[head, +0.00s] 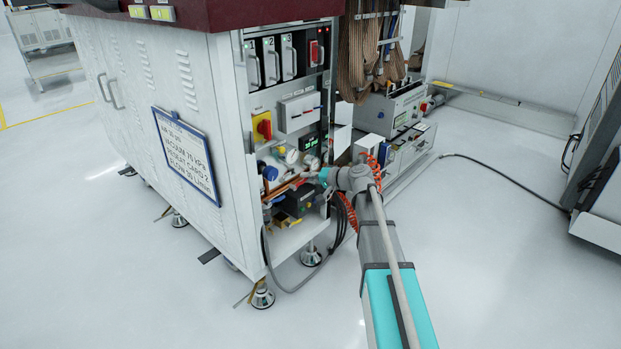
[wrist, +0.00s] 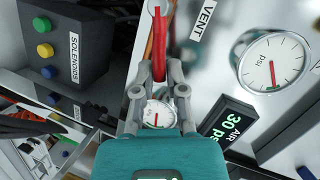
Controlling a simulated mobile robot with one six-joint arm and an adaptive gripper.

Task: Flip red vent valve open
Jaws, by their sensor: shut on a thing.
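The red vent valve lever (wrist: 158,40) runs up and down at the top centre of the wrist view, beside a white VENT label (wrist: 203,20). My gripper (wrist: 159,72) is shut on the lever, with one finger on each side of its lower end. The lever's upper end meets a round pale pivot at the picture's top edge. In the head view my gripper (head: 314,176) reaches into the open lower bay of the white cabinet (head: 190,125).
A dial gauge (wrist: 272,62) and an AIR display (wrist: 228,130) sit right of my gripper. A dark SOLENOIDS box (wrist: 65,45) with coloured buttons is at left. A small gauge (wrist: 157,114) shows between the fingers. A black cable (head: 500,168) crosses the otherwise clear floor at right.

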